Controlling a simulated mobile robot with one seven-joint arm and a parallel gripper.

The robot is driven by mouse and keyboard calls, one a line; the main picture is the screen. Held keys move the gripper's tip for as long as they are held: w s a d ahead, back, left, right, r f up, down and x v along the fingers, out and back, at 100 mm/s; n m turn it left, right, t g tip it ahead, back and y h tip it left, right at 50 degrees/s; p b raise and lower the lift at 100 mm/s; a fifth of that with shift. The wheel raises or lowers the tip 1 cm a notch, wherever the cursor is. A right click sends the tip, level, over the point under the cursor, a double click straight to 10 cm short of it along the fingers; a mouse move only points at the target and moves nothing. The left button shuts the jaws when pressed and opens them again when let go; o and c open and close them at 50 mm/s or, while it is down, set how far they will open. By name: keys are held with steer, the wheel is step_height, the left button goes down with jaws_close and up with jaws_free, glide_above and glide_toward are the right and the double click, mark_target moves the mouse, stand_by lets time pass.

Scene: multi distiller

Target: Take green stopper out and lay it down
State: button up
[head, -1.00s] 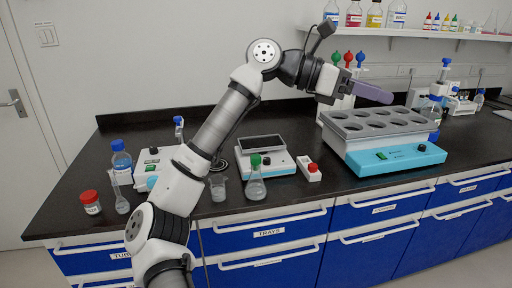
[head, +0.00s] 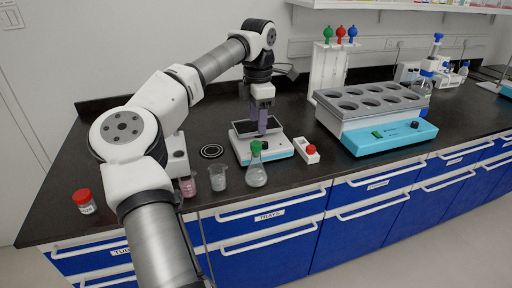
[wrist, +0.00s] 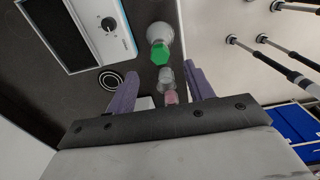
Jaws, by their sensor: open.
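The green stopper (head: 256,147) sits in the neck of a clear conical flask (head: 256,178) standing upright near the bench's front edge. In the wrist view the green stopper (wrist: 159,53) is seen from above, beyond the fingertips and between their lines, with the flask (wrist: 160,32) around it. My gripper (head: 263,131) points down above and slightly behind the stopper, over the balance. Its purple fingers (wrist: 161,72) are open and empty. The stopper appears apart from both fingers.
The balance (head: 266,150) stands just behind the flask. A small beaker (head: 217,180) is close on its left. A white holder with a red knob (head: 311,150) is on its right. A blue water bath (head: 390,137) stands further right. Bare bench lies between them.

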mark_target(256, 143)
steer(key=shift+a+f+p, duration=0.2)
steer(key=shift+f+p, duration=0.75)
steer(key=shift+f, duration=2.65)
steer(key=shift+c, duration=0.4)
steer(key=c, duration=0.9)
